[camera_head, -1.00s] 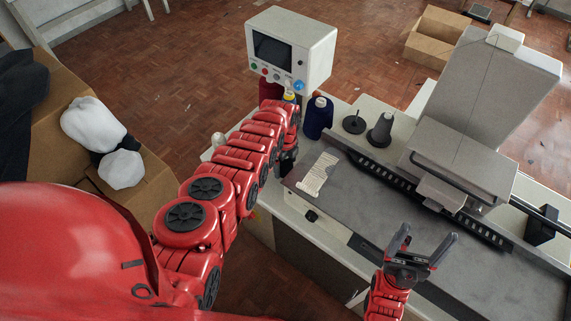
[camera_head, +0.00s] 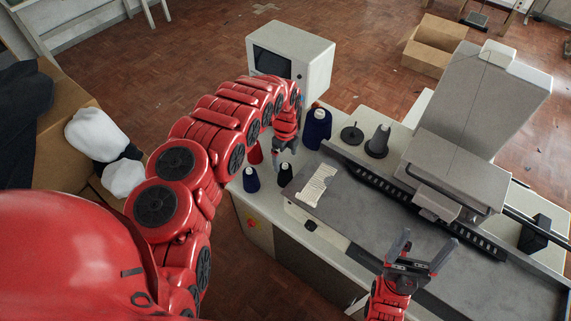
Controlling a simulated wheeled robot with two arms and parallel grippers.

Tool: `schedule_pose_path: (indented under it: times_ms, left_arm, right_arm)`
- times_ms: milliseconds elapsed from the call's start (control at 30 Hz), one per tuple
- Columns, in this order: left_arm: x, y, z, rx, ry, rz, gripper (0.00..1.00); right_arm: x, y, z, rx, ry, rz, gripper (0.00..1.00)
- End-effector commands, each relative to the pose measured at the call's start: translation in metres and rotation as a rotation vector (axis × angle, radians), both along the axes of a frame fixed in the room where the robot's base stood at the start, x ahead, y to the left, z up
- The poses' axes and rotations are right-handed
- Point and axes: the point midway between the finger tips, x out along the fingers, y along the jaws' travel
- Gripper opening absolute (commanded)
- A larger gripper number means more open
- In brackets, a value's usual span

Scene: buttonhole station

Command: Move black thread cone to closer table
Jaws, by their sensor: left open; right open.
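A small black thread cone (camera_head: 285,173) with a pale tip stands at the near left end of the machine table (camera_head: 335,257). A larger dark grey, nearly black cone (camera_head: 378,141) stands farther back, right of a spindle disc. My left gripper (camera_head: 281,158) points down just above and beside the small black cone; its fingers are partly hidden and look empty. I cannot tell whether they touch the cone. My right gripper (camera_head: 425,257) is open and empty over the near side of the machine bed, its fingers pointing up in the picture.
Dark blue cones stand left (camera_head: 251,181) and behind (camera_head: 317,128) the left gripper; a red cone (camera_head: 256,155) is partly hidden. The control box (camera_head: 292,58) rises behind my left arm. A white strip (camera_head: 316,186) lies on the grey bed, otherwise clear at front.

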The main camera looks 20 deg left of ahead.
Motion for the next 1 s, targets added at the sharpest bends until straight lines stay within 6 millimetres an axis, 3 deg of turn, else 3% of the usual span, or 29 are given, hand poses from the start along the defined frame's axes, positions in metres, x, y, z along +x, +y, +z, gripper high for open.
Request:
schedule_pose_path:
  times_ms: [300,833,1000]
  left_arm:
    - [0.000,0.001,0.021,0.000,0.000,0.001,1.00]
    - [-0.001,0.000,0.022,0.001,0.002,0.001,1.00]
    - [-0.001,0.000,0.046,0.000,0.001,0.001,1.00]
  right_arm:
    - [0.000,0.000,-0.007,0.000,0.000,0.000,0.83]
    - [0.000,0.000,-0.006,0.000,0.000,0.000,0.83]
    - [0.000,0.000,0.018,0.000,0.000,0.000,0.83]
